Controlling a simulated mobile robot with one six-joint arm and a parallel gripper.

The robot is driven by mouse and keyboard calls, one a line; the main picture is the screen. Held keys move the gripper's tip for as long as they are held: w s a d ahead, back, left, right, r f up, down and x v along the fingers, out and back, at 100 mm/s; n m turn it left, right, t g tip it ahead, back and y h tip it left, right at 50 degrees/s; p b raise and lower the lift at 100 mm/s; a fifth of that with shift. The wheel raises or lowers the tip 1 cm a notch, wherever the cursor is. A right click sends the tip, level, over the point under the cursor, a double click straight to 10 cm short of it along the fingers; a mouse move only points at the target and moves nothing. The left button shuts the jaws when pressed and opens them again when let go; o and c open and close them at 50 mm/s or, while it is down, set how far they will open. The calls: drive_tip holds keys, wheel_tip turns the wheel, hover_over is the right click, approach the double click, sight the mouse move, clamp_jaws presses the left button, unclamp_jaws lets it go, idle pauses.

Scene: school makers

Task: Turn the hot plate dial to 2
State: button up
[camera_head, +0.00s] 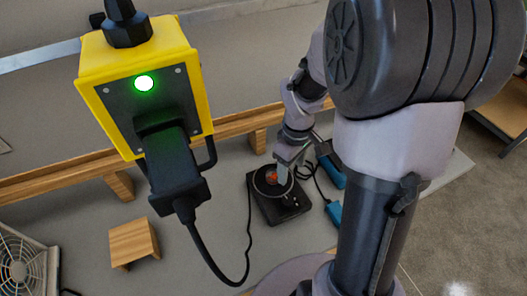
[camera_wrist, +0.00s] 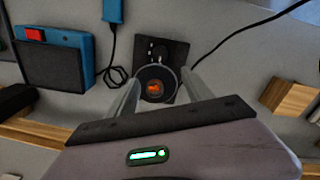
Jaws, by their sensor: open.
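The hot plate (camera_head: 288,209) is a black box with a round plate on it, and it sits on the grey bench. An orange-red patch shows in the middle of the plate, in the wrist view too (camera_wrist: 156,87). In the wrist view, a small dark dial (camera_wrist: 158,51) appears on the hot plate's panel, beyond the round plate. Its setting is too small to read. My gripper (camera_wrist: 161,77) is open and empty, its two fingers on either side of the round plate in that view. In the head view my gripper (camera_head: 286,160) is above the hot plate and partly covers it.
A yellow power box (camera_head: 100,66) with a green light and a black plug hangs at the upper left. Blue tools (camera_head: 334,212) and cables lie right of the hot plate. A wooden block (camera_head: 132,241) and a fan (camera_head: 20,262) are at left. Bare bench lies between.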

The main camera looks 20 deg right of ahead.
sight(288, 201)
drive_tip(key=f+b, duration=0.2)
drive_tip(key=f, duration=0.3)
drive_tip(key=f+b, duration=0.2)
drive_tip(key=f, duration=0.3)
drive_tip(key=f+b, duration=0.2)
drive_tip(key=f, duration=0.4)
drive_tip(key=shift+s, duration=0.35)
drive_tip(key=shift+c, duration=0.5)
clamp_jaws()
